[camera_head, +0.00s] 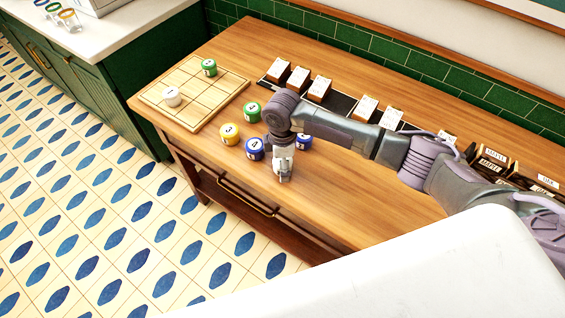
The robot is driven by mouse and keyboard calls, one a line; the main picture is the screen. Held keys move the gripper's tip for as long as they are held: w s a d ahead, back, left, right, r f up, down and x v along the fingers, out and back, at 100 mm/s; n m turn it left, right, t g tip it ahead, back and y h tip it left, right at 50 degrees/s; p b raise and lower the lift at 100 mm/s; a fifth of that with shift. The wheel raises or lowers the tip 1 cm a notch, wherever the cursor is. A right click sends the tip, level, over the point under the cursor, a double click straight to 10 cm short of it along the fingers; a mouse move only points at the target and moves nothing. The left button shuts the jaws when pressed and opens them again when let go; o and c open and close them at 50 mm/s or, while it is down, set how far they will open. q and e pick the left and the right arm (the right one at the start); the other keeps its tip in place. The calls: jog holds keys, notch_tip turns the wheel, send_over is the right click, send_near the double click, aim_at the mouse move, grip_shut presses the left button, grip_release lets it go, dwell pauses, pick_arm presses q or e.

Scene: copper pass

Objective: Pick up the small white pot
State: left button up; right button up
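A small white pot (172,97) with a dark mark on its lid stands upright on the left part of a pale wooden grid board (190,122). A green-lidded pot (209,68) stands on the board's far side. My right arm reaches in from the right over the table. My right gripper (285,178) points down near the table's front edge, right of the board and well apart from the white pot. Its fingers are small here, and I cannot tell whether they are open or shut. My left gripper is not in view.
Labelled boxes (320,89) line the table's back. Bare wooden tabletop (345,190) lies right of the gripper. A white counter (120,30) stands left.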

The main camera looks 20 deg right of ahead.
jog(key=c, duration=1.3)
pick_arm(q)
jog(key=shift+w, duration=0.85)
pick_arm(e)
jog(key=shift+c, duration=0.2)
jog(key=shift+r, duration=0.15)
jog(key=shift+w+r, duration=0.1)
jog(key=shift+r, duration=0.4)
notch_tip(320, 180, up, 3)
jog(key=shift+f+b, duration=0.1)
jog(key=shift+b, duration=0.7)
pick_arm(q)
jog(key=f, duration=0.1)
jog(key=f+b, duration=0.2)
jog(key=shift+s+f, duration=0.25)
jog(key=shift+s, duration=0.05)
pick_arm(e)
jog(key=s+d+r, duration=0.7)
jog(key=s+d, duration=0.1)
jog(key=shift+s, duration=0.25)
